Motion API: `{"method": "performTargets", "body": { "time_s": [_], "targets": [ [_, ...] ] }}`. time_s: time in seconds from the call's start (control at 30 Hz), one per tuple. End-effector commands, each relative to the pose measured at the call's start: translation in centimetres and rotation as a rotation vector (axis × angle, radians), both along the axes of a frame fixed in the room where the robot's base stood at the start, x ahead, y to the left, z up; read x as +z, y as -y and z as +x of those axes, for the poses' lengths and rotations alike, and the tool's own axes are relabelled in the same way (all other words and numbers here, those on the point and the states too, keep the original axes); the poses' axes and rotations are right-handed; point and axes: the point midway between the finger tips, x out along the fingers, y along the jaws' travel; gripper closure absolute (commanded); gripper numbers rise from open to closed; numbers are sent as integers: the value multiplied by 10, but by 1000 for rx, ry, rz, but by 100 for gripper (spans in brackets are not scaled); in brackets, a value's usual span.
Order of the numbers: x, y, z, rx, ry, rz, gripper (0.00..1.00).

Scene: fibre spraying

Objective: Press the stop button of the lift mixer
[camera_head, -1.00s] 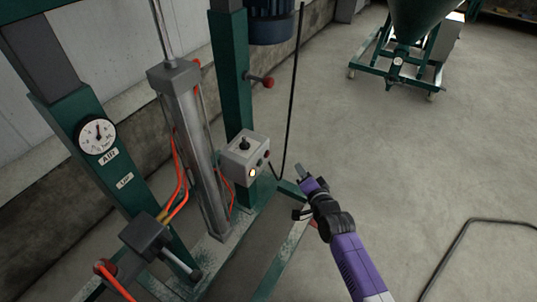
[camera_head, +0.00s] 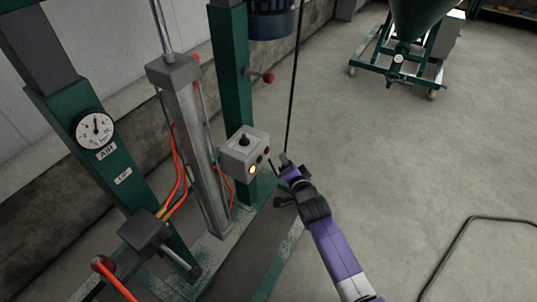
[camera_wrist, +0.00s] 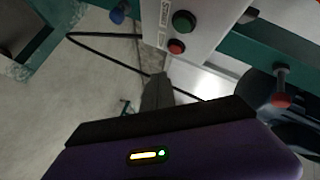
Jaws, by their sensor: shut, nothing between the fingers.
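In the wrist view the box (camera_wrist: 205,25) shows a green button (camera_wrist: 183,22) and a red button (camera_wrist: 177,46). Lettering beside them is too blurred to read surely. My gripper (camera_head: 284,159) is shut and empty, just right of the box face. In the wrist view its fingertips (camera_wrist: 158,78) lie just below the red button, with a small gap in the picture; contact is not visible.
A grey cylinder (camera_head: 196,140) with orange hoses and a pressure gauge (camera_head: 95,131) stand left of the box. A red-knobbed handle (camera_head: 267,78) sticks out above it. A black cable (camera_head: 294,85) hangs close behind my gripper. The floor at right is mostly clear.

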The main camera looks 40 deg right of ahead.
Motion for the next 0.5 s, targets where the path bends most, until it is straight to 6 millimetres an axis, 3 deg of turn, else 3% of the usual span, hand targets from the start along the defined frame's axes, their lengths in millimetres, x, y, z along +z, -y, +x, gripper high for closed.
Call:
{"method": "performTargets", "body": {
  "time_s": [0.2, 0.5],
  "targets": [
    [-4, -7, 17, 5, 4, -2, 100],
    [0, -10, 24, 0, 3, 0, 100]
  ]
}}
